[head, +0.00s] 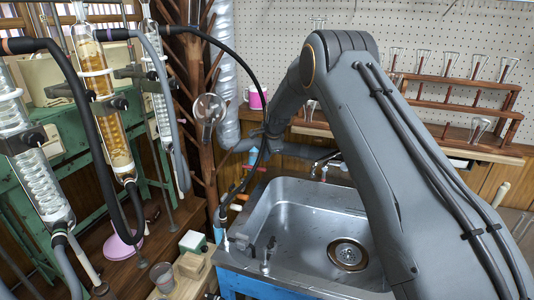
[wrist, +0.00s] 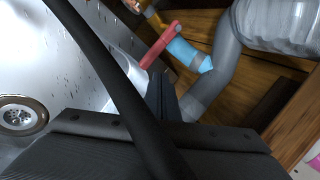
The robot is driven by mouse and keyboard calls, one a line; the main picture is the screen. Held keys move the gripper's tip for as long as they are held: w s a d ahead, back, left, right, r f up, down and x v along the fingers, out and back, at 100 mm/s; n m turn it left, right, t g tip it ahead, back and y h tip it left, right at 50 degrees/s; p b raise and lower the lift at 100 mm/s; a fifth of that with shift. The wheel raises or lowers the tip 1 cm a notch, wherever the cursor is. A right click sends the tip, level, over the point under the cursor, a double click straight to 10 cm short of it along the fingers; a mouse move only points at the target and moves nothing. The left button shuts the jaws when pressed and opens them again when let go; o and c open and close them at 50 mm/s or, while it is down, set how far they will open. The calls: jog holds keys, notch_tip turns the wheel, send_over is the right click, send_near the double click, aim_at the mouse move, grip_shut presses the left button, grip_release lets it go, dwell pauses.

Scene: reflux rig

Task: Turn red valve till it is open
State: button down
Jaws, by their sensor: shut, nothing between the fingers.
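The red valve handle (wrist: 160,46) shows as a red lever beside a light blue fitting (wrist: 190,56) in the wrist view. In the head view a small red piece (head: 250,167) sits under a blue part (head: 253,154) behind the sink's left corner, partly hidden by my arm and a black hose. My gripper (wrist: 163,92) is shut and empty, its dark fingertips close to the lower end of the red lever. I cannot tell whether they touch it. A black hose crosses in front of the gripper in the wrist view. In the head view the fingertips are hard to make out.
A steel sink (head: 305,215) with a drain lies below my arm. Glass condensers (head: 105,110) with hoses hang on the left. A wooden rack (head: 460,90) with flasks stands at the back right. A pink mug (head: 256,98) stands behind my arm.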

aim_at(262, 169)
jog(key=f, duration=0.2)
jog(key=a+f, duration=0.1)
jog(key=f, duration=0.1)
jog(key=a+f, duration=0.1)
jog(key=f, duration=0.1)
jog(key=shift+s, duration=0.25)
jog(key=shift+s+a+f+p, duration=0.1)
jog(key=shift+s+a+p, duration=0.25)
jog(key=shift+s+a, duration=0.6)
jog(key=shift+s+a+r+p, duration=0.1)
jog(key=shift+s+a+p, duration=0.3)
jog(key=shift+a, duration=1)
jog(key=shift+s+a+f+p, duration=0.1)
jog(key=shift+s+a+p, duration=0.2)
jog(key=shift+s+a, duration=0.65)
jog(key=r, duration=0.1)
jog(key=r+p, duration=0.1)
jog(key=r, duration=0.2)
jog(key=shift+w+d+r+p, duration=0.25)
jog(key=shift+d+r+p, duration=0.05)
